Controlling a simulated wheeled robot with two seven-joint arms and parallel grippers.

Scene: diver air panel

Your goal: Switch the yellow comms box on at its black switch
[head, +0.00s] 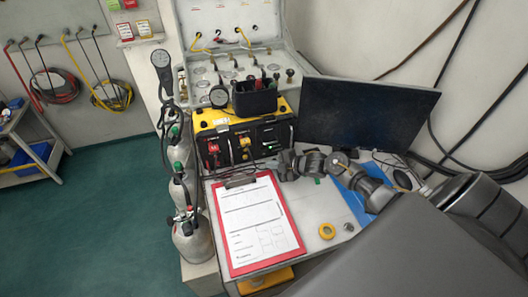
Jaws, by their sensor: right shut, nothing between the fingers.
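The yellow comms box (204,134) stands on the white bench, with a dark front panel facing me. The panel carries a red part (213,148) at the left, a yellow part in the middle and small dark controls. I cannot tell which control is the black switch, or whether it is on or off. My right arm comes in from the right, and its gripper (274,169) is shut and empty just in front of the box's lower right front. I cannot tell if it touches the panel. My left gripper is out of view.
A black bin (254,102) with tools sits on the box. A dark monitor (362,112) stands at the right. A red clipboard (264,222) lies in front, with a yellow tape roll (327,231) beside it. Gas cylinders (192,240) stand left of the bench.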

